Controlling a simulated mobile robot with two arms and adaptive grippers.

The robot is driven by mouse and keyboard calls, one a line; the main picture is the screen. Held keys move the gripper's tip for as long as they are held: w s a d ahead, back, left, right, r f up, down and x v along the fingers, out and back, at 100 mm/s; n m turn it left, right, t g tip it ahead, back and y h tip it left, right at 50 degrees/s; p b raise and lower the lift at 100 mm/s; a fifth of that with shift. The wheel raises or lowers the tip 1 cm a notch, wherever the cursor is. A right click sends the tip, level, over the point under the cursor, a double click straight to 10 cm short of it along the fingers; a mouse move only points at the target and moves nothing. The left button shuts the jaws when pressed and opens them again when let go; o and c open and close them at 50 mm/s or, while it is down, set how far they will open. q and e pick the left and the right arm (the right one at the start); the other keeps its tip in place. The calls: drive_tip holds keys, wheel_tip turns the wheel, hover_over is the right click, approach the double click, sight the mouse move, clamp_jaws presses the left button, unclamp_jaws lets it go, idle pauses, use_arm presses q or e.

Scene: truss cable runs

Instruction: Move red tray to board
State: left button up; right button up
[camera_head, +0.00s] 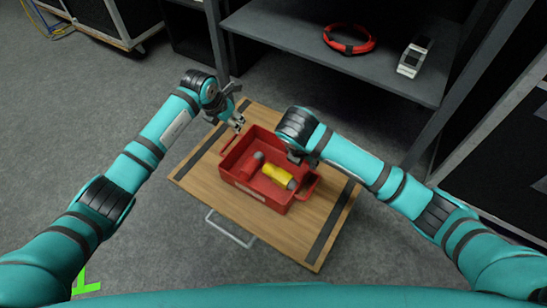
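The red tray (243,187) sits on the wooden board (290,235), near its middle. My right gripper (297,157) is over the tray's far right side. My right wrist hides most of its fingers, so its opening and any contact with the tray are unclear.
The board has dark strips across it and a metal handle (231,229) at its near left edge. A grey shelf (290,30) behind holds a red cable coil (349,41) and a grey device (413,57). Grey floor (70,140) is open at left.

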drive_tip(key=w+d+r+p+v, duration=0.1)
drive_tip(key=w+p+v, duration=0.1)
drive_tip(key=p+v, duration=0.6)
drive_tip(key=w+d+r+p+v, duration=0.1)
drive_tip(key=p+v, duration=0.8)
drive_tip(key=v, duration=1.1)
drive_tip(key=shift+w+d+r, duration=0.5)
drive_tip(key=shift+w+d, duration=0.1)
drive_tip(key=shift+w, duration=0.25)
